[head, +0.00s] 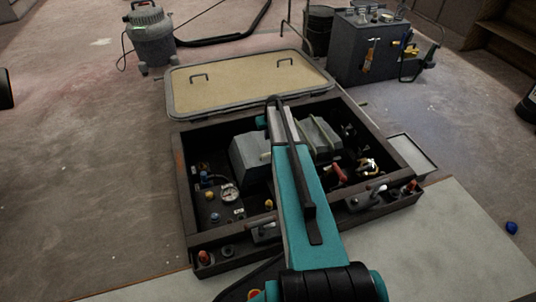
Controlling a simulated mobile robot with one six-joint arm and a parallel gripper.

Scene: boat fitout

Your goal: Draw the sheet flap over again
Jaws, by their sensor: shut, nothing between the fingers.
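A pale, flat sheet (452,238) lies on the floor along the front and right of a dark open box (187,215). Its left part also shows in front of the box. I cannot tell which part of it is the flap, or whether any part is folded. My teal arm reaches from the bottom of the head view up over the middle of the box. My gripper does not show; its fingers are hidden behind the arm, and part of the box's inside is covered too.
The box holds grey blocks (250,158), a gauge (229,192), and several small fittings. Its tan lid (240,88) with two handles lies open behind. A vacuum (150,38) and a tool cabinet (350,48) stand further back.

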